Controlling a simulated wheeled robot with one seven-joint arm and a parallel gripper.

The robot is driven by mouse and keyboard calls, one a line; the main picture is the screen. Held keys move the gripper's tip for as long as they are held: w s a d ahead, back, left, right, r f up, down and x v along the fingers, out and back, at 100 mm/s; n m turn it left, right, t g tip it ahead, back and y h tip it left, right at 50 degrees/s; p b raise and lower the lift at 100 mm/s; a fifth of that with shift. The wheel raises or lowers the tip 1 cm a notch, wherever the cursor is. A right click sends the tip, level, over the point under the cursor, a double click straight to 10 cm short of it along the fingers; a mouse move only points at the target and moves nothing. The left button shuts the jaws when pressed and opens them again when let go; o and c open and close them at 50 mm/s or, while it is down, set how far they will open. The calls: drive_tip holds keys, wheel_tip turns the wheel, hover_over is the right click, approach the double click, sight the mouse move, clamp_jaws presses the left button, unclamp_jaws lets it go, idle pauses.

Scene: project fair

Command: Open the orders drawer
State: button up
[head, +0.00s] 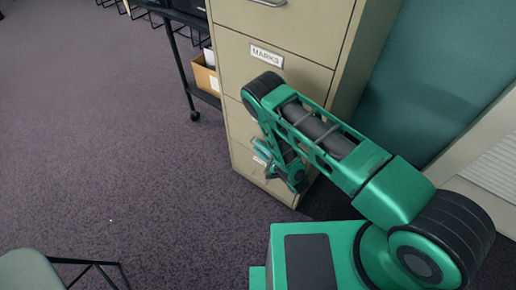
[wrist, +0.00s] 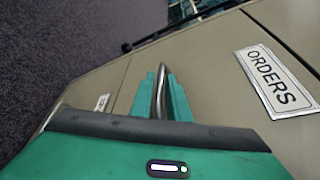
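The orders drawer (wrist: 212,62) is a beige cabinet front with a white ORDERS label (wrist: 276,82), seen at the right in the wrist view. Its metal handle (wrist: 161,92) stands between the two green fingers of my gripper (wrist: 160,96). The fingers lie close on both sides of the handle and look closed on it. The drawer looks flush with the cabinet. In the head view my gripper (head: 263,157) is low at the cabinet front, and my arm hides much of the drawer and its handle.
The beige filing cabinet (head: 238,60) has a MARKS drawer (head: 300,62) higher up. A black wheeled cart (head: 180,70) with a cardboard box (head: 206,78) stands left of it. A chair (head: 30,272) is at the lower left. The carpet (head: 110,130) between is clear.

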clamp_jaws()
idle(1.3)
